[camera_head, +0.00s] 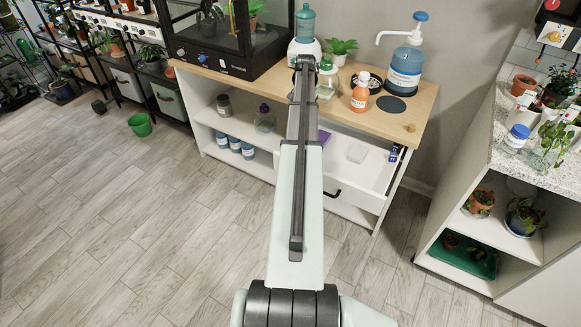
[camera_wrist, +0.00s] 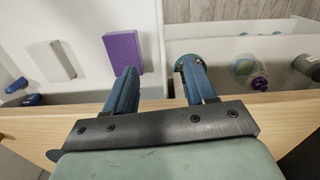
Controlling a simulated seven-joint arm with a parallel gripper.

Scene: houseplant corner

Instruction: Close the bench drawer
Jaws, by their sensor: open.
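The bench drawer (camera_head: 362,198) is white and stands pulled out at the right part of the wood-topped bench (camera_head: 408,122). Its dark handle (camera_head: 333,194) shows partly beside my arm. Inside lie a purple block (camera_wrist: 122,52), a pale ribbed block (camera_wrist: 50,62) and small blue items (camera_wrist: 17,86). In the wrist view my gripper (camera_wrist: 157,68) is open, its two blue fingers apart near the drawer's side wall, with nothing seen between them. Whether they touch the wall I cannot tell. In the head view my arm hides the gripper and part of the drawer.
An orange bottle (camera_head: 361,92), a blue pump jug (camera_head: 406,68) and a dark glass-fronted cabinet (camera_head: 222,40) stand on the bench. Blue jars (camera_head: 235,145) sit on the open shelf left. A speckled counter (camera_head: 505,165) stands right. The floor in front is clear.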

